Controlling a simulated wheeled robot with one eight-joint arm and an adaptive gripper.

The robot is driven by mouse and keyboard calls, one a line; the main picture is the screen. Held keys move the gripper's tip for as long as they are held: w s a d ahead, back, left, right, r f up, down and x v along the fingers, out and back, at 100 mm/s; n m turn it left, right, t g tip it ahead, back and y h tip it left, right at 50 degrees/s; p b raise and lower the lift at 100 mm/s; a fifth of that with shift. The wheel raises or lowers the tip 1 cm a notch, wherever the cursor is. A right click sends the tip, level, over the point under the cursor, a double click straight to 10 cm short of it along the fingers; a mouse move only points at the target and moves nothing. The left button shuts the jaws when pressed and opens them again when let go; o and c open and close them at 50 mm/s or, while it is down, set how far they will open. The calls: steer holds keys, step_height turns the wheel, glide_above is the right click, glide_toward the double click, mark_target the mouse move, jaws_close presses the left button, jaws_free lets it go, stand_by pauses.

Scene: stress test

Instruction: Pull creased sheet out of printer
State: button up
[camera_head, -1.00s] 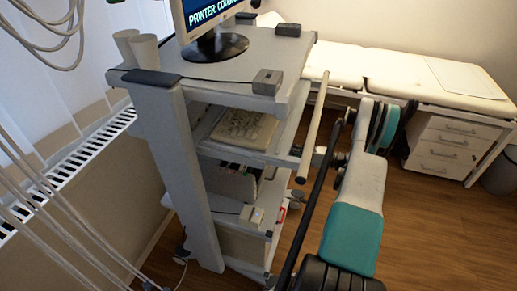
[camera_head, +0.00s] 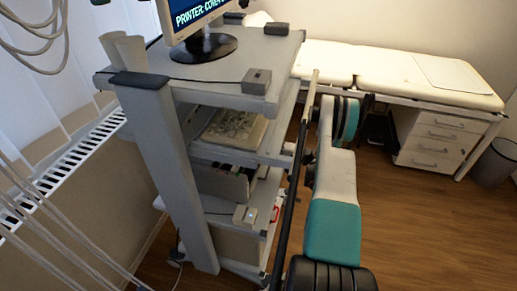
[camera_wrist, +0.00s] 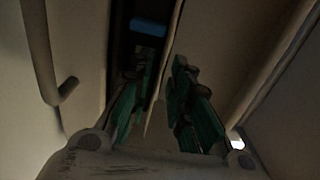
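In the wrist view my gripper (camera_wrist: 163,82) is open, its two green fingers apart in a dark, narrow space. A thin pale upright edge (camera_wrist: 166,60) runs between the fingers; I cannot tell whether it is the creased sheet or a panel edge. A blue piece (camera_wrist: 148,27) lies beyond the left fingertip. In the head view my gripper is hidden. A grey cart (camera_head: 158,125) carries a monitor (camera_head: 196,16) whose screen text begins "PRINTER:". A boxy unit with a dark open top (camera_head: 222,183) stands on a lower shelf; I cannot tell whether it is the printer.
A keyboard (camera_head: 236,128) lies on the cart's middle shelf. A long handle bar (camera_head: 311,93) runs along the cart's right side, close to my arm. A padded couch (camera_head: 400,70) and white drawers (camera_head: 437,145) stand behind. Wood floor (camera_head: 425,225) is free at right.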

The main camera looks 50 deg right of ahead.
steer(key=shift+w+a, duration=0.15)
steer(key=shift+w, duration=0.15)
jaws_close()
steer(key=shift+r, duration=0.2)
steer(key=shift+s, duration=0.1)
